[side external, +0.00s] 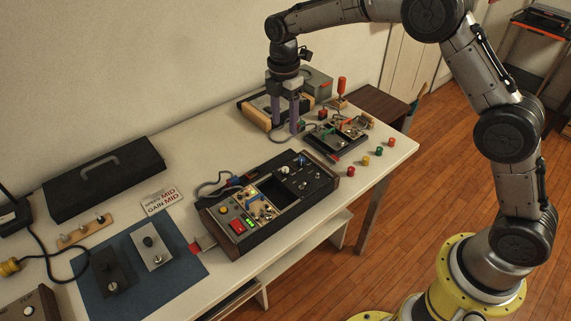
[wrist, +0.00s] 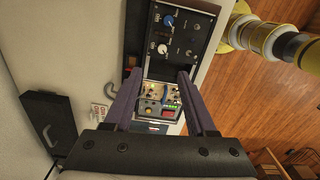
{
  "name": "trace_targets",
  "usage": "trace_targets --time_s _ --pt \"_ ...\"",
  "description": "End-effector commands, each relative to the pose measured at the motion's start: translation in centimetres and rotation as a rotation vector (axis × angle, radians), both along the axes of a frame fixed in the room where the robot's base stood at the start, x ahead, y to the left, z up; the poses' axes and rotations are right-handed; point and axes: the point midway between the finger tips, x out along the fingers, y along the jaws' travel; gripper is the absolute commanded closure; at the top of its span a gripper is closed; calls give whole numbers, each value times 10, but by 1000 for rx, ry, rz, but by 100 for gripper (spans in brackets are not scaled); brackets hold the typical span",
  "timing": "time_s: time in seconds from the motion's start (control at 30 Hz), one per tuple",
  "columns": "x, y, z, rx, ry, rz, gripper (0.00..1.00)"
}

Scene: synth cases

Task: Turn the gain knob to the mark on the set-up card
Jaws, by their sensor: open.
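The set-up card (side external: 161,201) lies on the table left of the console; it reads SPEED MID and GAIN MID. It also shows small in the wrist view (wrist: 98,112). The dark console (side external: 334,187) has wooden ends. My gripper (side external: 285,128) is open and empty, pointing down near the back right of the table, apart from the console. Its purple fingers (wrist: 160,74) frame the console in the wrist view.
A module with lit green lamps and a red button (side external: 237,226) fills the console's left end. A wood-handled tray (side external: 257,117) stands beside my fingers. A smaller dark tray (side external: 324,146), loose coloured caps, a black case (side external: 104,181) and a blue mat (side external: 185,266) occupy the table.

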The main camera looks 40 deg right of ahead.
Motion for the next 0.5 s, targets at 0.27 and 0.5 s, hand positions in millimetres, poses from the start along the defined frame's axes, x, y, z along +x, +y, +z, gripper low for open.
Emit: trace_targets --time_s 0.27,0.5 --pt "-3 3 -30 -4 25 5 43" --pt "-5 2 -76 -4 27 4 43"
